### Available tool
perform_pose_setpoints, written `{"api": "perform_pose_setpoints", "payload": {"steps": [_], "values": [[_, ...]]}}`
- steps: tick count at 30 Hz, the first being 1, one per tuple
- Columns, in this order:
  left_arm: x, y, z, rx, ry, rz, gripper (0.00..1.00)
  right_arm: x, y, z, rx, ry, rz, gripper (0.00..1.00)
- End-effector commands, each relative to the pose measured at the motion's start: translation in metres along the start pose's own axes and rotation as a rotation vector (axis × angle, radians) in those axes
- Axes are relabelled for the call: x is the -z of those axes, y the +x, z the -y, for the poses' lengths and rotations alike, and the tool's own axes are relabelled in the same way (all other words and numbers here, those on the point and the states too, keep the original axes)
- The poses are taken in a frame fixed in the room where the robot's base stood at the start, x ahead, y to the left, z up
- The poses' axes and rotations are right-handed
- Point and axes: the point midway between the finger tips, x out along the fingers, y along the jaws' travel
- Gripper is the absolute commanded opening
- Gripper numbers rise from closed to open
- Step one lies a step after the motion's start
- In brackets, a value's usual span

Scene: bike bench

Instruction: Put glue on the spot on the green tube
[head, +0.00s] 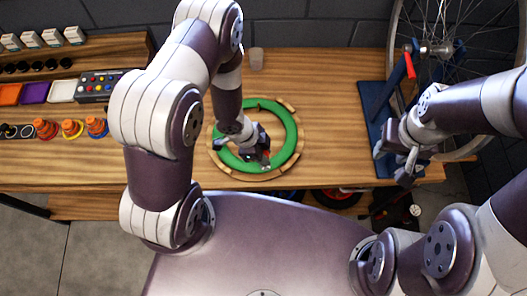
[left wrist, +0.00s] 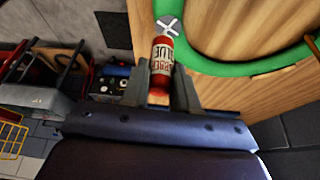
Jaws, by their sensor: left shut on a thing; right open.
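The green tube (head: 291,132) is a ring lying on the workbench inside segmented wooden blocks. It also shows in the left wrist view (left wrist: 236,67). My right gripper (head: 398,163) is open and empty beside the blue stand, far right of the ring.
The blue stand (head: 371,103) and a bike wheel (head: 443,48) are at the right. A grey cup (head: 256,58) stands behind the ring. A shelf of boxes, coloured trays (head: 35,92) and orange cones (head: 73,129) fills the left. The bench between ring and stand is clear.

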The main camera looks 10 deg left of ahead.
Motion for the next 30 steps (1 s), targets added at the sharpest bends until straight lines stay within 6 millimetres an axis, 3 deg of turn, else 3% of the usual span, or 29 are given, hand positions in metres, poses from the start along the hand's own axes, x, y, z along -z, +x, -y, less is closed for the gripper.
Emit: {"api": "perform_pose_setpoints", "payload": {"steps": [20,30], "values": [[-0.0030,0.0073,0.0003,0.000,0.000,0.000,0.00,-0.0007,0.0063,0.0000,0.000,0.000,0.000,0.43],[0.0058,0.0071,0.0044,0.000,0.003,0.000,0.00,0.0002,-0.0010,0.0000,0.000,0.000,0.000,0.43]]}}
